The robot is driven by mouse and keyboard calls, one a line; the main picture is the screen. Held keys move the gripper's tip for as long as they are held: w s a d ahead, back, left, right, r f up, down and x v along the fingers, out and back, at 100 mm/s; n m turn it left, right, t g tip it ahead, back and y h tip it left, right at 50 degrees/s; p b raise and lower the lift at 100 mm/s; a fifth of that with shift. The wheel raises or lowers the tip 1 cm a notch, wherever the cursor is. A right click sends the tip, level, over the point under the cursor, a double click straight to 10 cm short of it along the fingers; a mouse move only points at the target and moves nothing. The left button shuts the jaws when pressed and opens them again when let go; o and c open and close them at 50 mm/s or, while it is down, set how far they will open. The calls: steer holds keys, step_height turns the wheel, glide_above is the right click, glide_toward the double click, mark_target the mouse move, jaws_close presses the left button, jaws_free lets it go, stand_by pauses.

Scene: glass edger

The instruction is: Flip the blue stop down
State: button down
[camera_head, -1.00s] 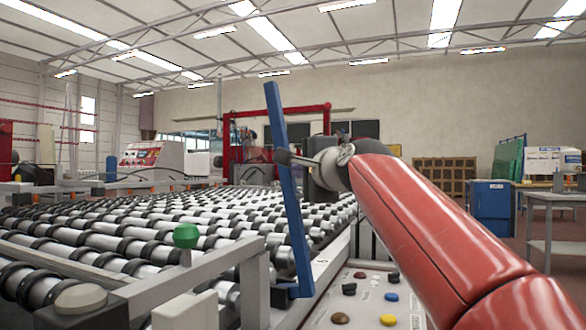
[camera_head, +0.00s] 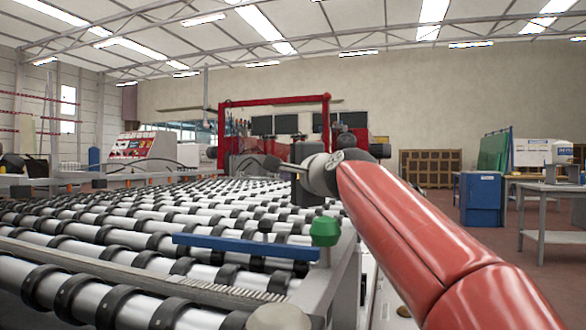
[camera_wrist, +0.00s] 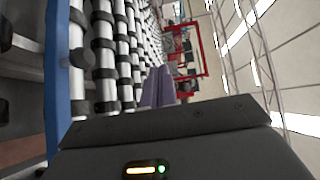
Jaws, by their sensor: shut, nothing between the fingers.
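The blue stop (camera_head: 245,246) is a long flat bar. In the head view it lies nearly level, down across the front of the roller bed, its right end beside a green knob (camera_head: 325,231). My gripper (camera_head: 273,163) is beyond and above the stop, over the rollers, apart from it.
The roller bed (camera_head: 150,215) fills the left and middle. A red frame (camera_head: 273,101) stands behind it. A blue cabinet (camera_head: 482,199) and a grey table (camera_head: 555,190) stand at the right, with open floor before them.

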steer(key=shift+w+a+f, duration=0.1)
steer(key=shift+a+f, duration=0.05)
steer(key=shift+a, duration=0.15)
stand_by(0.4)
steer(key=b+v, duration=0.2)
steer(key=v, duration=0.5)
steer(key=shift+s+d, duration=0.15)
steer(key=shift+s, duration=0.25)
